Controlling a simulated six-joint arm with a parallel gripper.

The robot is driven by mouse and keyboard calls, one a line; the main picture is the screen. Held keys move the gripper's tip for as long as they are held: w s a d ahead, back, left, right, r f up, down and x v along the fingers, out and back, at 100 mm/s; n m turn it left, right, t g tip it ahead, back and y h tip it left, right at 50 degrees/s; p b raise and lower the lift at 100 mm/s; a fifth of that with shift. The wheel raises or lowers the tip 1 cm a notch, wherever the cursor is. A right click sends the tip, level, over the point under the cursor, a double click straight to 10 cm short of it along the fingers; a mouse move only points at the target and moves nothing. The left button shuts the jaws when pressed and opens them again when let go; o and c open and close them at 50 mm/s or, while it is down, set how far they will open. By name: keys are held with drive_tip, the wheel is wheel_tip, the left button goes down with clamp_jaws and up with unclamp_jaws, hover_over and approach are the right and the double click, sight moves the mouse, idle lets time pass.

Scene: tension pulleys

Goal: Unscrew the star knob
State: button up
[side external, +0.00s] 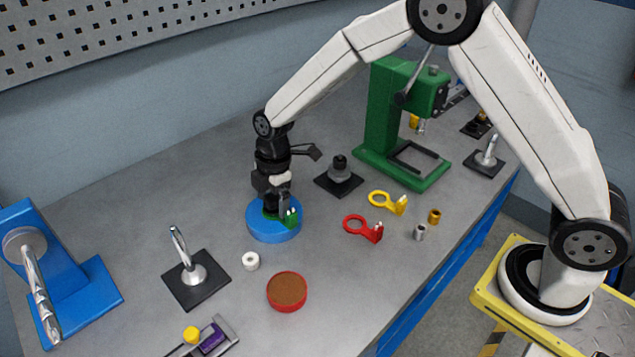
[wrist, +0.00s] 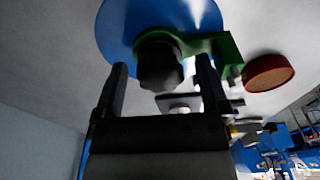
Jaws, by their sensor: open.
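The dark star knob (wrist: 160,66) shows in the wrist view, on a green part (wrist: 222,48) that lies on a blue round base (wrist: 115,28). My gripper (wrist: 161,72) is open, with one finger to each side of the knob; I cannot tell whether either finger touches it. In the side external view my gripper (side external: 277,205) points down over the blue round base (side external: 275,235). Some of the green part (side external: 292,213) shows beside the fingers there. The knob is hidden by the gripper in that view.
A black stand (side external: 339,177) and a green press (side external: 385,125) stand behind to the right. Red (side external: 362,228) and yellow (side external: 387,202) ring parts lie right. A white ring (side external: 250,261), a red round dish (side external: 287,291) and a metal post (side external: 190,270) are in front.

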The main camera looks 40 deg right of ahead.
drive_tip(key=m, duration=0.5)
drive_tip(key=shift+m+t, duration=0.4)
drive_tip(key=shift+m+h, duration=0.3)
drive_tip(key=shift+m, duration=2.2)
clamp_jaws()
